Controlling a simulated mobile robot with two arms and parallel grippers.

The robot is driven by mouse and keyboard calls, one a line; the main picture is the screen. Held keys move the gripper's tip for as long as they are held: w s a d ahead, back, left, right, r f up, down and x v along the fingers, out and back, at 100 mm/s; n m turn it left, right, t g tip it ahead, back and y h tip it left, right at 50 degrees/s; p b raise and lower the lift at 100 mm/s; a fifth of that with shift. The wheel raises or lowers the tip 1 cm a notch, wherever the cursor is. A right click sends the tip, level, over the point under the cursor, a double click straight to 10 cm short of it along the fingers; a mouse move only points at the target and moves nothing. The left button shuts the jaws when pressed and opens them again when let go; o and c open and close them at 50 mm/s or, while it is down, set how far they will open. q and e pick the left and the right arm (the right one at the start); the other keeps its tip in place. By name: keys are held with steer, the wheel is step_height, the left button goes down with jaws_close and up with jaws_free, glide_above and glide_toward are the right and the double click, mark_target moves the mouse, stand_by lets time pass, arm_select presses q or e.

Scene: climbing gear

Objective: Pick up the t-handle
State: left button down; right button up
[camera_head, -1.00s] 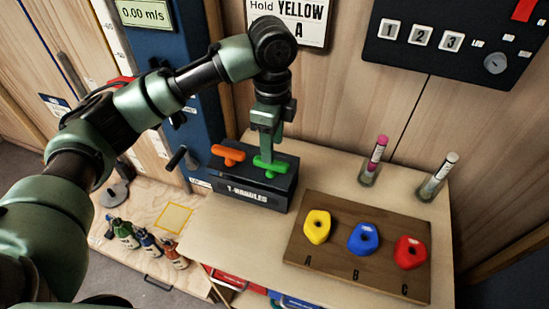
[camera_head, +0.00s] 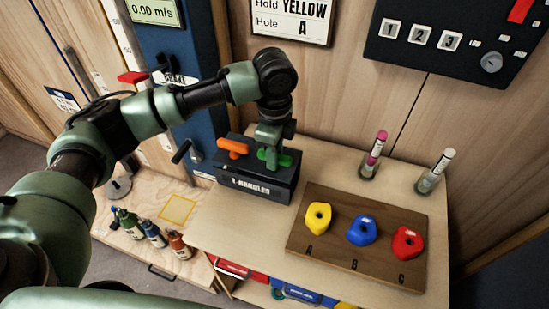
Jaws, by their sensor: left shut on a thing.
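A dark box labelled T-HANDLES (camera_head: 252,188) stands on the light wooden tabletop. An orange t-handle (camera_head: 232,147) sits at the left of its top. A green t-handle (camera_head: 283,160) sits at the right of its top. My left gripper (camera_head: 269,154) points down from above and is shut on the green t-handle, hiding part of it. I cannot tell whether the green t-handle is clear of the box. My right gripper is not in view.
A brown board (camera_head: 340,255) with yellow, blue and red holds lies right of the box. Two tubes stand behind it, one with a pink marker (camera_head: 376,150). Several bottles (camera_head: 152,236) stand on a lower surface at left. A control panel (camera_head: 440,40) is on the wall.

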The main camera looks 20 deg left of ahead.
arm_select(q)
steer(key=shift+w+r, duration=0.1)
steer(key=shift+r, duration=0.5)
step_height(320, 180, up, 19)
steer(key=b, duration=0.1)
steer(key=shift+f, duration=0.1)
